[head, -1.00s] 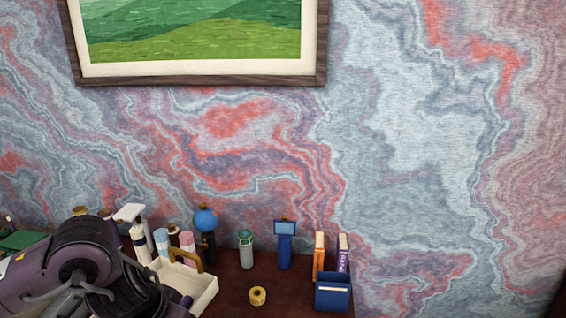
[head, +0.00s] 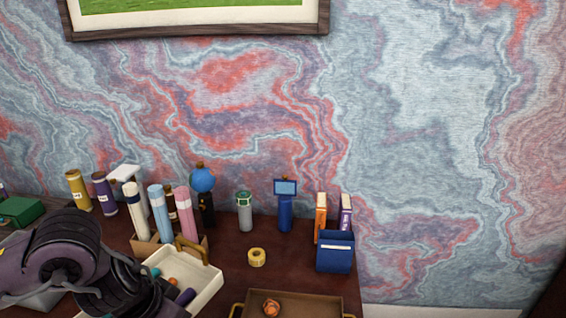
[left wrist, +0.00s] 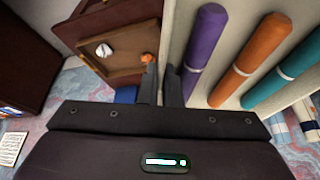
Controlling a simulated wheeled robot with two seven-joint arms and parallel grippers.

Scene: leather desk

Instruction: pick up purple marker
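The purple marker (head: 185,297) lies in the white tray (head: 205,294) at the lower left of the head view, partly behind my left arm. In the left wrist view the purple marker (left wrist: 203,45) is a long cylinder just right of my fingers, beside an orange marker (left wrist: 252,55) and a teal marker (left wrist: 293,65). My left gripper (left wrist: 161,78) has a narrow gap between its fingers and holds nothing. Its fingertips are near the tray's wall, left of the purple marker. The fingers are hidden in the head view. My right gripper is not in view.
A brown tray (head: 335,297) with an orange crumpled item (head: 271,307) stands to the right. A yellow tape roll (head: 257,257) lies between the trays. Tall tubes (head: 160,212) stand behind the white tray, with a blue box (head: 335,252) at right.

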